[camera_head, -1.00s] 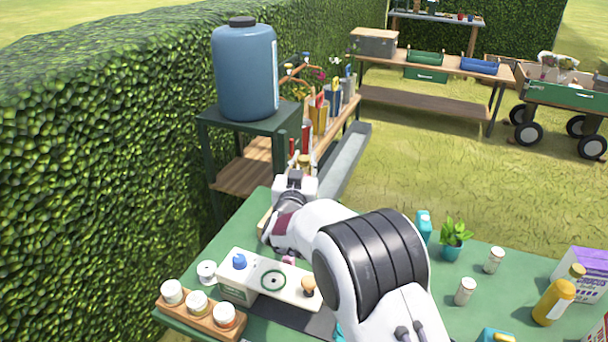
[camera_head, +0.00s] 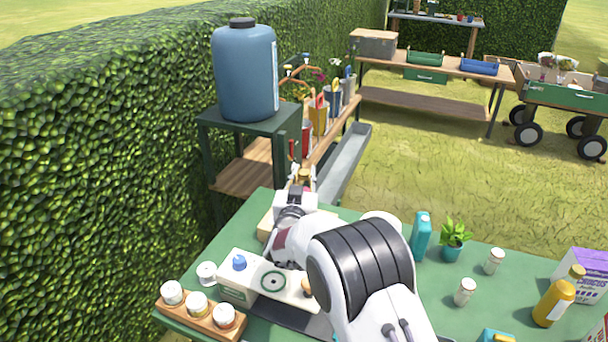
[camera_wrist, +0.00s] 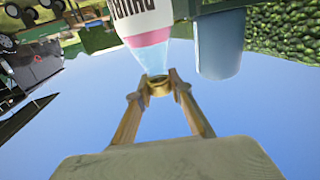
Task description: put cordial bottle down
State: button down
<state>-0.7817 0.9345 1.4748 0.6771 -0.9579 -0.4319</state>
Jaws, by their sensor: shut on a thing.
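The cordial bottle (camera_wrist: 150,45) shows in the wrist view with pale clear glass, a white and pink label and a gold cap. My gripper (camera_wrist: 158,85) is shut on it at the cap and neck, with one finger on each side. The wrist picture is upside down, so the bottle appears upright. In the head view my gripper (camera_head: 301,182) is over the far left end of the green table (camera_head: 340,213). My arm hides most of the bottle there, and I cannot tell whether its base touches anything.
A white box (camera_head: 253,268) with a blue knob and a wooden rack (camera_head: 203,316) of several jars stand at the near left. A teal bottle (camera_head: 421,236), potted plant (camera_head: 453,240), white shakers (camera_head: 465,291) and yellow bottle (camera_head: 553,302) stand right. A blue barrel (camera_head: 245,75) stands beyond the table.

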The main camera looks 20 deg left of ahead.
dwell(0.3)
jog(key=c, duration=1.8)
grip_release()
jog(key=shift+f, duration=0.1)
jog(key=shift+s, duration=0.1)
jog(key=shift+v, duration=5.95)
